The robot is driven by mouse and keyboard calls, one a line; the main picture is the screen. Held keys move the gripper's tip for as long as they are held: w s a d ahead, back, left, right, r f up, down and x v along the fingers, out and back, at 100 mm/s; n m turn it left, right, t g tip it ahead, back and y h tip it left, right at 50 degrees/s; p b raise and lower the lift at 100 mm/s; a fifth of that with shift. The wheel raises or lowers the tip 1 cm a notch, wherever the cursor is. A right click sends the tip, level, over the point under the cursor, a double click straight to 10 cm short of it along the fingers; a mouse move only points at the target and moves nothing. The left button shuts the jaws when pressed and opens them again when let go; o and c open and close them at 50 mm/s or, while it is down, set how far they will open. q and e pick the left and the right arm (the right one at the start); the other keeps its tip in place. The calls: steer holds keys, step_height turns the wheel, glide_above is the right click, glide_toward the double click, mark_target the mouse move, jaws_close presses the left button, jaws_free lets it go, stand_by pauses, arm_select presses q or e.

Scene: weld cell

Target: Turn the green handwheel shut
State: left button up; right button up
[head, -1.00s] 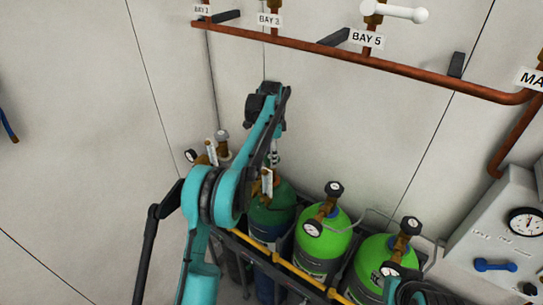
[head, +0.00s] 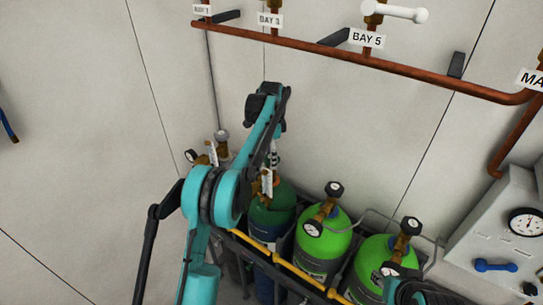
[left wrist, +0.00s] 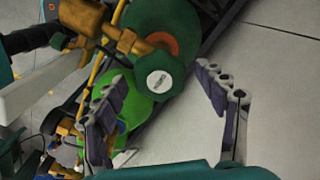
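The green handwheel (left wrist: 143,66), with a white labelled hub, sits at the top of a dark green cylinder in the left wrist view. My left gripper (left wrist: 170,100) is open, its two fingers wide apart on either side of the wheel's hub in that view. No contact between the fingers and the wheel is visible. In the head view my left gripper (head: 273,157) points down above the dark green cylinder (head: 268,219), and my own arm hides most of the wheel. A piece of my right arm shows at the lower right of the head view; its gripper is not seen.
Two bright green cylinders (head: 322,240) with brass valves and gauges stand to the right in a rack with a yellow rail (head: 285,262). Other brass fittings (head: 203,157) are at the left. A copper pipe (head: 300,44) runs along the wall. A gauge panel (head: 500,220) is at right.

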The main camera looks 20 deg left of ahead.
arm_select(q)
step_height(320, 180, up, 12)
stand_by(0.7)
steer(key=s+d+f+n+t+h+b, duration=0.1)
steer(key=s+d+f+n+t+b, duration=0.15)
steer(key=s+d+f+b, duration=0.35)
steer(key=s+d+f+n+t+b, duration=0.2)
steer(key=s+d+f+n+b, duration=0.15)
steer(key=s+b, duration=0.45)
steer(key=s+a+f+n+t+b, duration=0.1)
steer(key=s+a+f+n+b, duration=0.2)
steer(key=s+f+b, duration=0.4)
steer(key=s+a+f+n+t+y+b, duration=0.1)
steer(key=s+f+b, duration=0.5)
steer(key=s+f, duration=1)
step_height(320, 180, down, 6)
steer(key=a+n+t, duration=0.1)
steer(key=a+n, duration=0.1)
steer(key=n, duration=0.1)
steer(key=shift+a+r+b, duration=0.25)
steer(key=shift+a+b, duration=0.05)
steer(key=shift+b, duration=0.1)
